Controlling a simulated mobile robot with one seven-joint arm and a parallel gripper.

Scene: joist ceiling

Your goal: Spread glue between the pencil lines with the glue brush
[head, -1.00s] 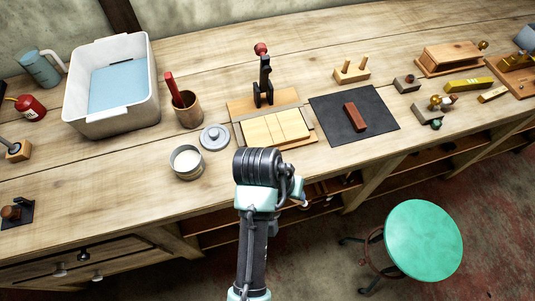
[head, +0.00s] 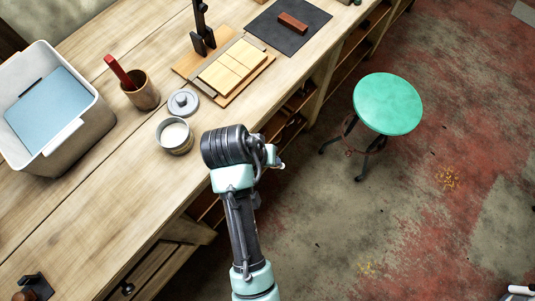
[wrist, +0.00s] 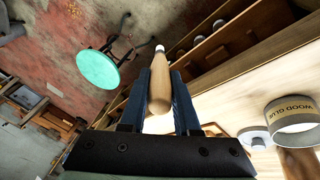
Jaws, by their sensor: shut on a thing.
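In the wrist view my gripper (wrist: 160,73) is shut on the rounded wooden handle of the glue brush (wrist: 159,92), whose far end is whitish. In the head view my wrist hides the brush and fingers, beyond the bench's front edge. The open glue pot (head: 174,137) stands on the bench left of my wrist, with pale glue inside; its "WOOD GLUE" label shows in the wrist view (wrist: 294,116). The pale board (head: 231,66) lies behind on a wooden base, crossed by thin lines; I see no glue on it.
A grey lid (head: 183,102) lies behind the pot. A wooden cup (head: 144,94) with a red-handled tool and a white tub (head: 86,133) stand left. A dark upright tool (head: 202,40) stands behind the board. A green stool (head: 388,103) stands on the floor right.

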